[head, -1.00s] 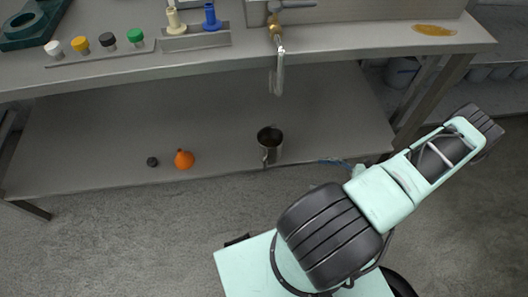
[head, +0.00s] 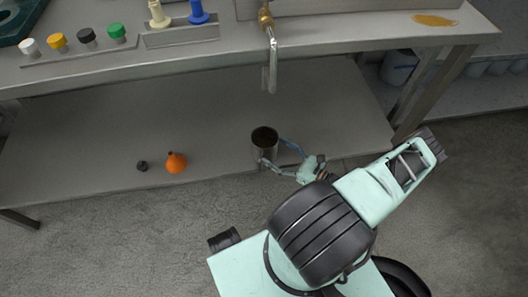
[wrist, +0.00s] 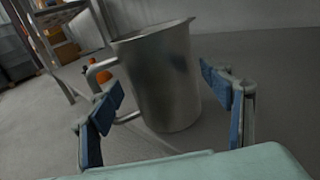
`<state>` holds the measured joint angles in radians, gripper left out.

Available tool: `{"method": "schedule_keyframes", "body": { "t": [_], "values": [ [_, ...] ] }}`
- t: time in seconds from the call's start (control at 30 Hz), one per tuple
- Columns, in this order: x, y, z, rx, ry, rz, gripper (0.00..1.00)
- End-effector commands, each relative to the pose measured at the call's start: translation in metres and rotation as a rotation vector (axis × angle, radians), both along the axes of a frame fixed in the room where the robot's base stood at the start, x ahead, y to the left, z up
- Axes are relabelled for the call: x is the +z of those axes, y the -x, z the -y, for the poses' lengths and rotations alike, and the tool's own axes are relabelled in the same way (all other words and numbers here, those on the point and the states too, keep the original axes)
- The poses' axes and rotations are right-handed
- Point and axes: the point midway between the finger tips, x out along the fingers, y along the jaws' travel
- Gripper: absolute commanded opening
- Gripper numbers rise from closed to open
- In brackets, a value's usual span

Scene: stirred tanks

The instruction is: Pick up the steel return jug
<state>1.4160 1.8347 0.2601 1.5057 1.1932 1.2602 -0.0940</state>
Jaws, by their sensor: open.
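The steel return jug (head: 265,149) stands upright on the lower shelf (head: 215,115) of the bench, below the tap. It is a grey metal cylinder with a dark inside. In the wrist view the jug (wrist: 165,80) fills the middle, with its handle (wrist: 100,72) on the left. My gripper (head: 274,154) is open at the near right side of the jug in the head view. In the wrist view the blue-padded fingers of my gripper (wrist: 165,95) appear on both sides of the jug, the left one near the handle. I cannot tell whether either finger touches it.
An orange flask-like object (head: 176,162) and a small black piece (head: 142,166) lie left of the jug on the shelf. A tap (head: 271,65) hangs from the bench above (head: 330,35). The shelf right of the jug is clear.

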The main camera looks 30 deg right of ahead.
Motion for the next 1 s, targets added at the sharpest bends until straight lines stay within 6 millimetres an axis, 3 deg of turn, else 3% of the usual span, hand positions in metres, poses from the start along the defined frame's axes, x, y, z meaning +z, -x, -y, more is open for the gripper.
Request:
{"method": "schedule_keyframes", "body": {
  "t": [0.3,0.53,1.0],
  "values": [
    [-0.001,-0.038,-0.022,0.003,0.000,0.001,0.72],
    [0.001,-0.041,-0.023,0.002,0.001,0.000,0.72],
    [0.002,-0.041,-0.023,0.002,-0.001,0.003,0.22]
  ]
}}
